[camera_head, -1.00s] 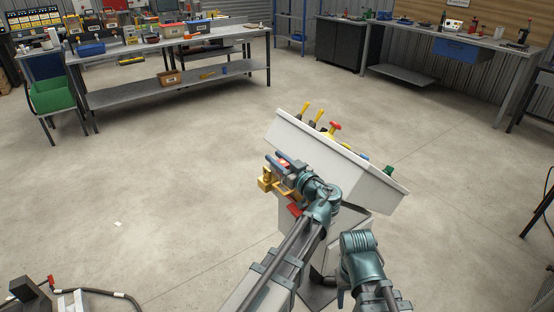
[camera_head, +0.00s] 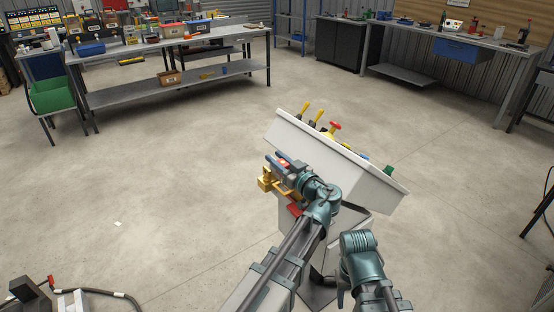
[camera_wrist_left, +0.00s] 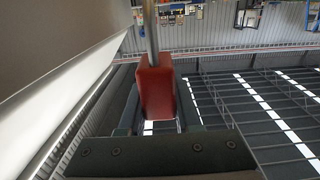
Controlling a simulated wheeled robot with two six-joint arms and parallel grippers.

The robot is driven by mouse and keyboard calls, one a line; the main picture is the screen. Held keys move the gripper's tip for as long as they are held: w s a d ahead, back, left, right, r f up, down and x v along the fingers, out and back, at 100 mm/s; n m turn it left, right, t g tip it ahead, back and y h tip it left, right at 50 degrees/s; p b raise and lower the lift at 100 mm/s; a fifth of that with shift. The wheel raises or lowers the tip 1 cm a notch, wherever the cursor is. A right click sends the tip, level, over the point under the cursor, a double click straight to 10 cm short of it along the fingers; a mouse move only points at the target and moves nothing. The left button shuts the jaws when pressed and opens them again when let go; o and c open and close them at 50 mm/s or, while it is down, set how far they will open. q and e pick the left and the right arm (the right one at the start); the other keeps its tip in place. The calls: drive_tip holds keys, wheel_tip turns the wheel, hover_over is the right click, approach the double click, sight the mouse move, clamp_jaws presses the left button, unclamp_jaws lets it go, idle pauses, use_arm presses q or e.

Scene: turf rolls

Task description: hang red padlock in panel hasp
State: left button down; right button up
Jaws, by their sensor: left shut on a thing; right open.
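The red padlock (camera_wrist_left: 155,85) is between the fingers of my left gripper (camera_wrist_left: 157,118) in the left wrist view. Its metal shackle (camera_wrist_left: 151,30) runs up past the top edge, so its upper end is out of sight. In the head view my left gripper (camera_head: 278,162) is beside the left end of the white panel (camera_head: 345,160), with a little red showing between its jaws. A yellow bracket-like part (camera_head: 267,181) is just below the jaws; I cannot tell whether it is the hasp or whether the padlock touches it. My right arm shows at lower right, but its jaws cannot be made out.
The panel's sloped top carries yellow-handled levers (camera_head: 305,108), a red-topped knob (camera_head: 335,126) and a green part (camera_head: 388,170). A workbench (camera_head: 170,45) stands at the back left, another (camera_head: 470,42) at the back right. The floor left of the panel is mostly clear.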

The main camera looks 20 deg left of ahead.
use_arm(q)
drive_tip(key=shift+f+b, duration=2)
use_arm(e)
drive_tip(key=shift+f, duration=1.95)
use_arm(q)
drive_tip(key=c, duration=0.5)
unclamp_jaws()
drive_tip(key=shift+r, duration=0.1)
drive_tip(key=shift+r, duration=0.15)
use_arm(e)
drive_tip(key=shift+r, duration=0.2)
